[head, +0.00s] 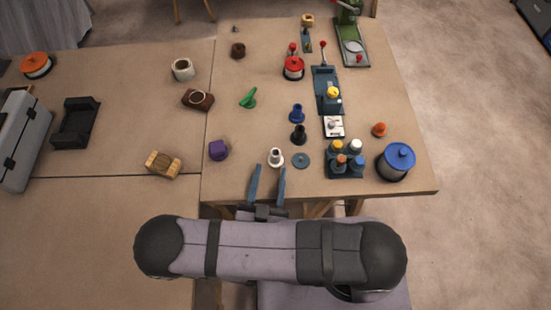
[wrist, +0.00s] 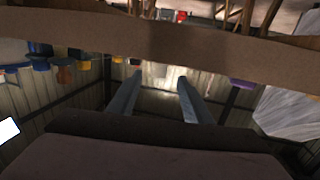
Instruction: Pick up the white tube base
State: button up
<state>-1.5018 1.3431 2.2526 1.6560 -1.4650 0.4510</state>
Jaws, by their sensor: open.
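The white tube base (head: 275,158) stands upright on the brown table, close to its front edge, with a dark opening on top. My gripper (head: 269,170) is open at the front edge in the head view, its two blue-grey fingers pointing at the table. The tube base is just past the fingertips, nearer the right finger; I cannot tell whether they touch. In the wrist view the open fingers (wrist: 160,78) show with a pale shape between their tips. I cannot tell for sure whether that is the tube base.
A grey disc (head: 301,160) lies close right of the tube base. Black (head: 299,135) and blue (head: 297,114) tube pieces stand behind it. A rack (head: 344,172) of capped bottles and a blue-lidded pot (head: 397,160) are right. A purple block (head: 219,151) is left.

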aim_at(275, 159)
jog(key=shift+w+d+r, duration=0.1)
jog(key=shift+w+d, duration=0.1)
jog(key=shift+w, duration=0.05)
jog(key=shift+p+x, duration=0.4)
jog(key=shift+x, duration=0.4)
jog(key=shift+p+x, duration=1)
jog(key=shift+x, duration=0.8)
jog(key=shift+w+d+f, duration=0.2)
jog(key=shift+w+f, duration=0.05)
jog(key=shift+w, duration=0.5)
grip_shut()
